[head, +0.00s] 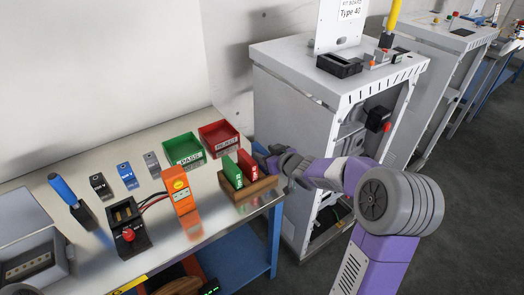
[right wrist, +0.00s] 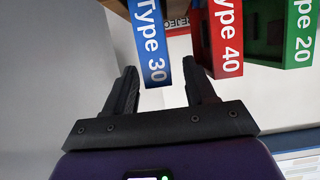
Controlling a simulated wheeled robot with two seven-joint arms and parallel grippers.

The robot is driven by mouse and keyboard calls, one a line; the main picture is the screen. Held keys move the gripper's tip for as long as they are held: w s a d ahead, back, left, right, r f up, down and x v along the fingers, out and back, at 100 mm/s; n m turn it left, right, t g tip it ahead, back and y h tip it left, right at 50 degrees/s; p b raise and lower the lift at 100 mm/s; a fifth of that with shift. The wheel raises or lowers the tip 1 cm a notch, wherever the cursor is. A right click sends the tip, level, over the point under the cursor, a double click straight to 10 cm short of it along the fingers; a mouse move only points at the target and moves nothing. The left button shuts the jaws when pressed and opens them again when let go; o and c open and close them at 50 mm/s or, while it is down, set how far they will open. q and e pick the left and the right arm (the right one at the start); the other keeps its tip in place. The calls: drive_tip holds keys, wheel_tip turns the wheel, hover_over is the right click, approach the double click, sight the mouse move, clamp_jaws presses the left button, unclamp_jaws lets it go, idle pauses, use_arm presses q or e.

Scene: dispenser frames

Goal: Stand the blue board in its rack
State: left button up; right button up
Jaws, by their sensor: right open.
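The wooden rack (head: 252,196) stands at the right end of the steel table. A green board (head: 232,172) and a red board (head: 250,166) stand upright in it. The blue board (head: 261,153) is beside the red one, mostly hidden by my gripper. In the right wrist view the blue board (right wrist: 150,45) reads Type 30, next to the red Type 40 (right wrist: 224,40) and green Type 20 (right wrist: 298,38). My right gripper (head: 276,163) is open, its fingers on either side of the blue board's end. Whether the board sits fully in the rack is cut off. My left gripper is out of view.
Green PASS (head: 184,150) and red REJECT (head: 220,137) trays stand behind the rack. An orange meter (head: 178,190) and a black fixture (head: 127,232) are to its left. A grey cabinet (head: 290,120) stands close to the right of the table.

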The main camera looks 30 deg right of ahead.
drive_tip(key=p+v, duration=0.2)
drive_tip(key=v, duration=0.7)
drive_tip(key=shift+s+p, duration=0.2)
drive_tip(key=shift+p, duration=0.15)
